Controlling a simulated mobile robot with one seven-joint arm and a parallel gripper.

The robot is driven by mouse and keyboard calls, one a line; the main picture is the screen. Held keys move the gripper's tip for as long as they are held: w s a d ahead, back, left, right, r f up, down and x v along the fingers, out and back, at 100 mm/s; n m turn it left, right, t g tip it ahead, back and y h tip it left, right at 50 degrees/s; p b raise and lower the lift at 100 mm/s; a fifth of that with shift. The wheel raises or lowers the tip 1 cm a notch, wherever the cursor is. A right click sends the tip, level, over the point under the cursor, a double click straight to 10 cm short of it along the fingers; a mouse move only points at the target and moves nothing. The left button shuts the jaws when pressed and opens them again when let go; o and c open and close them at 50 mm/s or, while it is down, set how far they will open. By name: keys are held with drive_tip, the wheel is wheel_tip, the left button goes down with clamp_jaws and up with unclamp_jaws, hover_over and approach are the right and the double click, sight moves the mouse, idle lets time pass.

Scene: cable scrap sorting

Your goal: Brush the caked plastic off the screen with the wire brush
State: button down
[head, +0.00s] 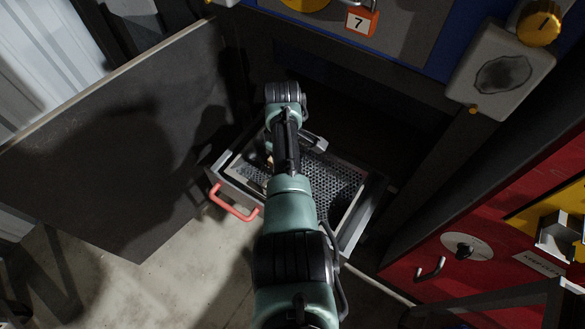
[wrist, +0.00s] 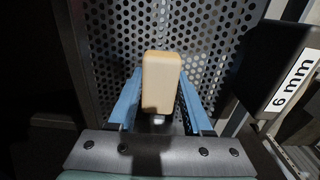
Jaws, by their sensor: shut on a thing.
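The screen (head: 335,188) is a dark perforated plate lying in a pulled-out grey drawer in the head view. In the wrist view the screen (wrist: 218,45) fills the background with its rows of round holes. My gripper (wrist: 160,74) has its two blue fingers shut on the tan block-shaped handle of the wire brush (wrist: 160,88). The brush is over the screen; its bristles are hidden, so I cannot tell whether they touch it. In the head view my arm covers the middle of the screen and most of the brush. I cannot make out caked plastic clearly.
The drawer has a red handle (head: 233,206) at its front left. A large dark panel (head: 120,150) stands open on the left. A red cabinet (head: 490,215) borders the right. A dark block labelled "6 mm" (wrist: 293,82) is close at the right in the wrist view.

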drive_tip(key=shift+s+a+f, duration=0.1)
drive_tip(key=shift+s+f, duration=0.05)
wheel_tip(320, 180, up, 9)
drive_tip(key=p, duration=0.8)
drive_tip(key=shift+p, duration=0.4)
